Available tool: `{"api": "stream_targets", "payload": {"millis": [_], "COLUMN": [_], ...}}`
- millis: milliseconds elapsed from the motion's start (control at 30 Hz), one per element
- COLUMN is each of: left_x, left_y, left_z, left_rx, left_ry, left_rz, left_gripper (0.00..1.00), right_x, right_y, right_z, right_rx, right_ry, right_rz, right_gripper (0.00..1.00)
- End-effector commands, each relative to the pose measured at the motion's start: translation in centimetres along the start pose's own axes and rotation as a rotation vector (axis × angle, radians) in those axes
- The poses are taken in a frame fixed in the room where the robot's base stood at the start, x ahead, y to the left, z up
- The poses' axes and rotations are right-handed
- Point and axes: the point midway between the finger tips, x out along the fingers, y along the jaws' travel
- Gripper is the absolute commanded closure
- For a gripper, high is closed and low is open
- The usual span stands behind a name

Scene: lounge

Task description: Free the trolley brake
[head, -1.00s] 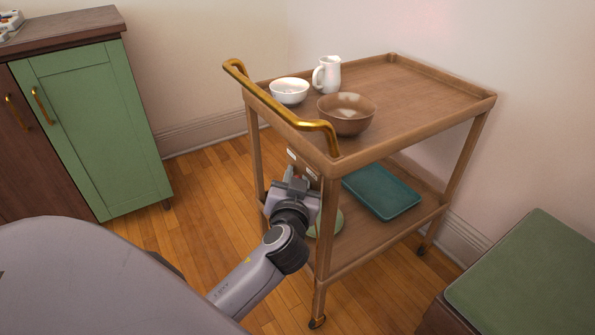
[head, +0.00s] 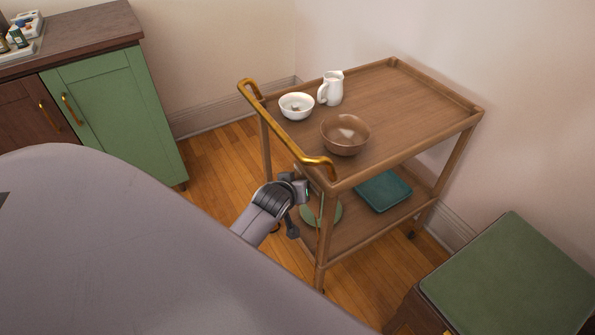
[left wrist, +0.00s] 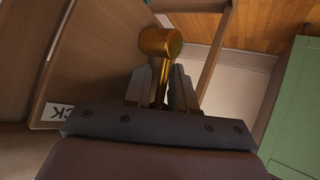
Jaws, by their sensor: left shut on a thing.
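The wooden trolley (head: 420,95) stands in the middle of the head view, with a gold push handle (head: 289,137) along its near left end. My left gripper (head: 303,190) is at that end, below the handle and near the front corner post. In the left wrist view my left gripper (left wrist: 161,88) is shut on the stem of a gold lever (left wrist: 160,41), whose round knob stands out beyond the fingertips. A white label (left wrist: 54,112) ending in "CK" is on the wooden panel beside it. The head view hides the lever behind the gripper. My right gripper is not in view.
The trolley top carries a white bowl (head: 296,106), a white jug (head: 333,88) and a brown bowl (head: 345,134). A teal tray (head: 384,191) and a green plate (head: 326,211) are on the lower shelf. A green-topped seat (head: 512,270) stands right, a green-doored cabinet (head: 115,110) left.

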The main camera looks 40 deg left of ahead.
Motion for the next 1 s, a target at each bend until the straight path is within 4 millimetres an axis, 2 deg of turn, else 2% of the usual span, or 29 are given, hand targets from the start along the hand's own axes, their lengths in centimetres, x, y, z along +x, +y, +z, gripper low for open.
{"api": "stream_targets", "payload": {"millis": [33, 400, 967, 1000], "left_x": [-0.3, 0.4, 0.7, 0.7], "left_y": [0.1, -0.3, -0.4, -0.4], "left_z": [-0.5, -0.1, 0.0, 0.0], "left_rx": [-0.015, -0.1, -0.115, -0.115], "left_ry": [-0.021, -0.125, -0.142, -0.142], "left_rz": [0.007, 0.045, 0.053, 0.053], "left_gripper": [1.0, 1.0, 1.0, 0.65], "right_x": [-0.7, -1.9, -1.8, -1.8], "right_y": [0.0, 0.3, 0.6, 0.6], "right_z": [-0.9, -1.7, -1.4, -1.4], "right_rx": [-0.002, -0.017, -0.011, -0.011], "right_ry": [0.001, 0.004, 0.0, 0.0], "right_rz": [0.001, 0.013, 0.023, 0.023], "right_gripper": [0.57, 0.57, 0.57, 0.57]}}
